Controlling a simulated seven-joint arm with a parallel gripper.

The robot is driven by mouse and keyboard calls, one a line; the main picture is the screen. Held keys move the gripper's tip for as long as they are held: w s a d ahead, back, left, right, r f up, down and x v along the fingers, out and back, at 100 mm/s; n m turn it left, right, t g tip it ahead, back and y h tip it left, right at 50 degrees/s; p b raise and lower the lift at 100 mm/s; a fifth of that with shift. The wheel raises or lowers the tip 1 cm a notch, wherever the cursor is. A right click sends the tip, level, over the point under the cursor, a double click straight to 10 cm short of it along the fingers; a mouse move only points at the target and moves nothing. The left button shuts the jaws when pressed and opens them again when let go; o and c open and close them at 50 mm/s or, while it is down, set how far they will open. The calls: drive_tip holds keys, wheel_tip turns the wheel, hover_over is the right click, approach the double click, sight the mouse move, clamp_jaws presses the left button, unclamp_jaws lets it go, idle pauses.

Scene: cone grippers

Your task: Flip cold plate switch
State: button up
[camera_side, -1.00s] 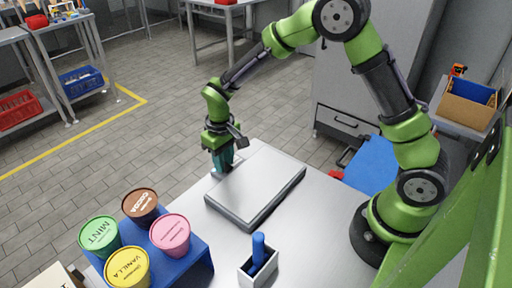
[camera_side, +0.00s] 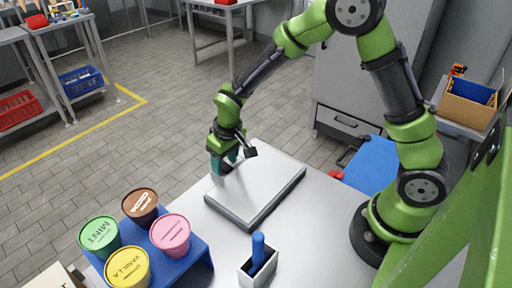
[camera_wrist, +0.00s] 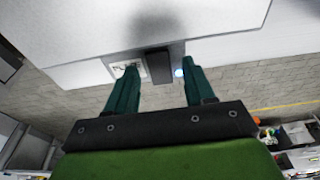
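The cold plate (camera_side: 262,192) is a flat grey slab on the metal table; its pale top also shows in the wrist view (camera_wrist: 150,18). In the wrist view, a dark block (camera_wrist: 157,64), perhaps the switch, sits on the plate's edge between my fingers. A pale panel (camera_wrist: 118,70) lies left of it, partly behind the left finger. A small blue-white light (camera_wrist: 179,72) glows beside the right finger. My gripper (camera_wrist: 162,69) has its two teal fingers apart with nothing held. In the side view my gripper (camera_side: 227,164) is at the plate's far left edge; contact is unclear.
A blue holder (camera_side: 200,262) with several ice cream tubs stands at front left. A white box (camera_side: 258,270) with a blue-handled tool (camera_side: 258,249) stands at the front. The table right of the plate is clear.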

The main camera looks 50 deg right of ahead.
drive_tip(key=s+r, duration=0.3)
drive_tip(key=r, duration=1.3)
drive_tip(key=shift+r, duration=0.3)
drive_tip(key=s+d+r+m+t+y, duration=0.1)
drive_tip(key=s+d+r+m+t, duration=0.1)
drive_tip(key=s, duration=0.6)
drive_tip(key=s+d+r+m+t+y, duration=0.1)
drive_tip(key=s+d+r+m+t, duration=0.1)
drive_tip(key=s, duration=0.6)
drive_tip(key=shift+d+r+t, duration=0.25)
drive_tip(key=shift+r+t, duration=0.35)
drive_tip(key=shift+s, duration=0.1)
